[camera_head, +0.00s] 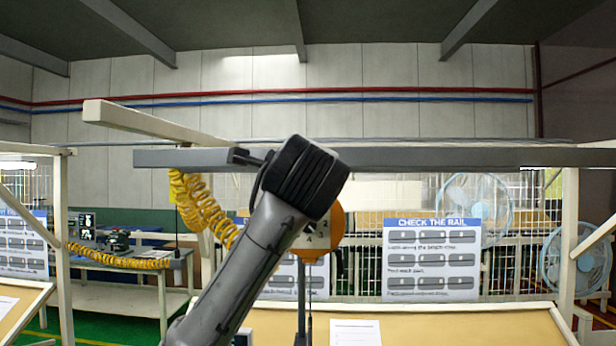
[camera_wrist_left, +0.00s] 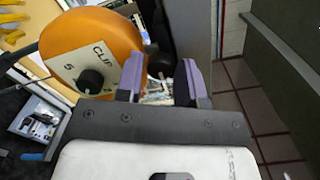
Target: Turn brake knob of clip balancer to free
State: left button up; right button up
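The clip balancer (camera_wrist_left: 108,42) is a round orange housing at the upper left of the left wrist view. Its pale face plate is marked "CLIP" and "5" and carries a black knob (camera_wrist_left: 90,82). I cannot read the knob's setting. My left gripper (camera_wrist_left: 160,65) is open, with two purple-padded fingers. The knob is left of both fingers, not between them; I cannot tell the depth gap. In the head view the orange balancer (camera_head: 335,222) hangs under a grey rail, partly covered by my raised arm, and its knob cannot be made out. My right gripper is not in view.
The grey rail (camera_head: 430,157) runs across above the balancer. A pale beam (camera_head: 165,122) and a yellow coiled hose (camera_head: 205,212) are to the left. A "CHECK THE RAIL" board (camera_head: 432,260) stands behind at right. A tray of small parts (camera_wrist_left: 38,122) is at lower left of the wrist view.

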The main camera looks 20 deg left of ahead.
pick_arm(q)
jog(key=c, duration=0.6)
jog(key=shift+n, duration=0.3)
jog(key=n+h+b, duration=0.1)
jog(key=n, duration=1.5)
jog(key=shift+n, duration=0.5)
jog(key=o, duration=0.9)
